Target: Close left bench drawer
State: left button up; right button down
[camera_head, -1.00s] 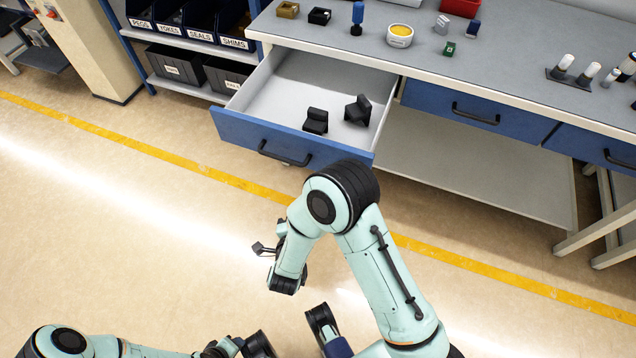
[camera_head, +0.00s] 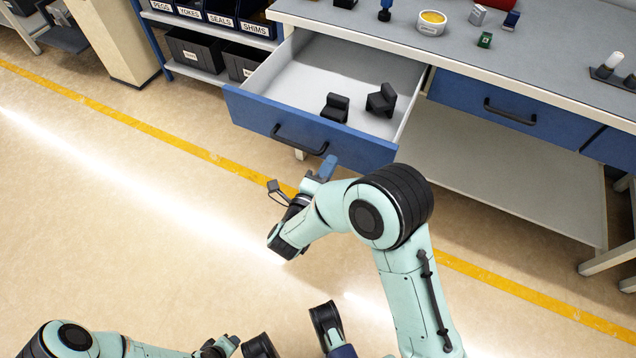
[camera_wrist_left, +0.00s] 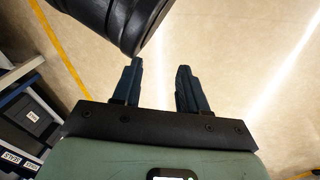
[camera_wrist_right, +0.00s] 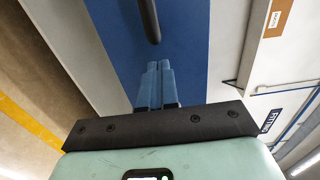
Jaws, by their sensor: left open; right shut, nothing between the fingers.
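The left bench drawer (camera_head: 240,106) is pulled well out, with a blue front and a white inside. Two black blocks lie in it, one (camera_head: 336,107) left of the other (camera_head: 381,100). Its dark bar handle (camera_head: 299,141) is on the front. My right gripper (camera_head: 327,166) is shut and empty, just below the handle's right end. In the right wrist view its blue fingertips (camera_wrist_right: 158,66) point at the blue front, short of the handle (camera_wrist_right: 150,20); I cannot tell if they touch. My left gripper (camera_wrist_left: 157,75) is open and empty above the floor.
The bench top (camera_head: 350,18) holds a yellow-filled tub (camera_head: 431,22) and small parts. A second blue drawer (camera_head: 500,104) to the right is shut. A shelf with labelled bins (camera_head: 196,50) stands left. The floor before the bench is clear.

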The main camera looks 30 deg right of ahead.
aim_at(339, 149)
jog(key=shift+x, duration=1.55)
